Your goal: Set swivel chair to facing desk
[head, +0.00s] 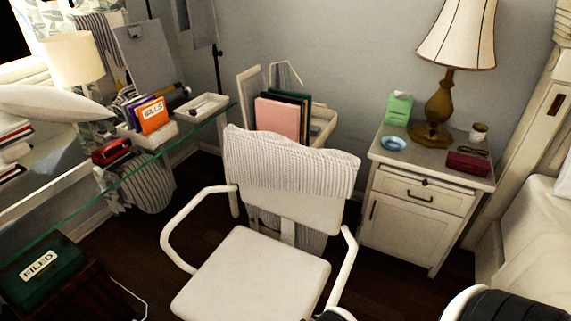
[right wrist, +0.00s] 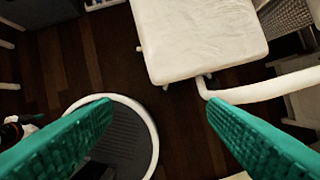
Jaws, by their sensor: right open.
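The white swivel chair (head: 251,276) stands in the middle of the head view. Its backrest, draped with a ribbed pale cloth (head: 285,160), is on the wall side, and its seat front points toward me and slightly left. The glass-topped desk (head: 190,135) runs along the left, beside the chair. In the right wrist view the chair's seat (right wrist: 197,40) is at the top, with an armrest (right wrist: 265,88) to the right. My right gripper (right wrist: 160,105) has teal fingers spread wide with nothing between them, apart from the chair. My left gripper is not in view.
A white nightstand (head: 415,205) with a lamp (head: 438,105) stands right of the chair. A bin of folders (head: 278,118) is behind it. A green box labelled FILED (head: 42,270) is at the lower left. The bed (head: 530,245) is at the right edge. Dark wood floor (right wrist: 105,45) is bare left of the seat.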

